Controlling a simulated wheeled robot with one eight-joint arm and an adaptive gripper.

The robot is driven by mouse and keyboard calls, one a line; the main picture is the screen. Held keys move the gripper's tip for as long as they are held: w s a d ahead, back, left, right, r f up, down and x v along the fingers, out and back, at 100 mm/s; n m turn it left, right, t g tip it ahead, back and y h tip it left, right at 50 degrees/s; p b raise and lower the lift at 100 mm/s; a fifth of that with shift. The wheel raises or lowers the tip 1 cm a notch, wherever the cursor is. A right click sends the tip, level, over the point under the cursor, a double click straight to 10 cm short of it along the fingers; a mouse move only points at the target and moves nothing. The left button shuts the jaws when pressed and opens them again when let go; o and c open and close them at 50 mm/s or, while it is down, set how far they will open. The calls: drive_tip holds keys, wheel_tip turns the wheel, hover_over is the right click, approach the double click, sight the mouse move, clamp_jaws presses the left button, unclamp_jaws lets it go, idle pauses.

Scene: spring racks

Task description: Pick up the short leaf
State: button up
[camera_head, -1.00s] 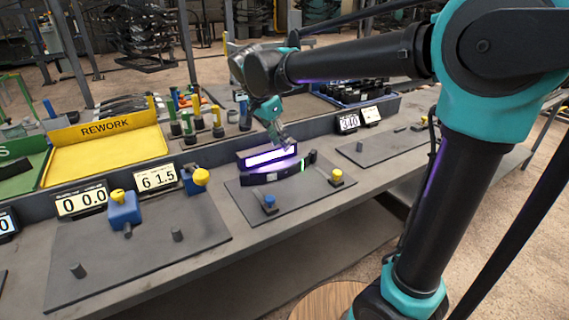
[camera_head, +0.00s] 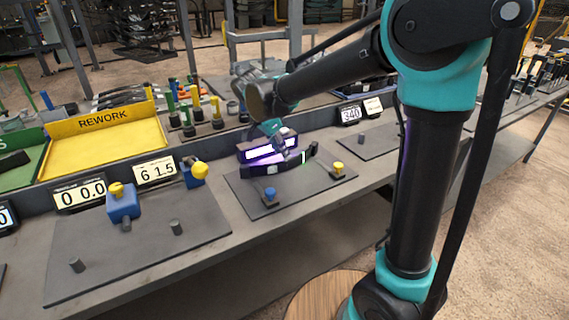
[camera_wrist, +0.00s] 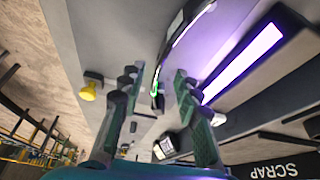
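A dark, slightly curved leaf (camera_head: 258,171) with a pale label lies on the grey plate in front of a lit purple-white lamp bar (camera_head: 262,151). I take it for the short leaf. My gripper (camera_head: 283,152) is low over its middle, partly hiding it and the lamp. In the wrist view, the leaf (camera_wrist: 164,62) runs edge-on from the top to between the two fingers of my gripper (camera_wrist: 156,84). A green glint shows near its end. The fingers are open, with a gap on each side of the leaf. I cannot tell how far the fingertips are above it.
The grey plate (camera_head: 313,184) also carries a yellow knob (camera_head: 338,167) and a blue knob (camera_head: 270,193) in front of the leaf. The lamp bar (camera_wrist: 243,62) stands close beside the right finger. A yellow REWORK tray (camera_head: 108,150) is at the left.

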sight(284, 162)
drive_tip(key=shift+x, duration=2.7)
drive_tip(key=shift+w, duration=0.1)
drive_tip(key=shift+c, duration=0.2)
clamp_jaws()
drive_tip(key=shift+r, duration=0.1)
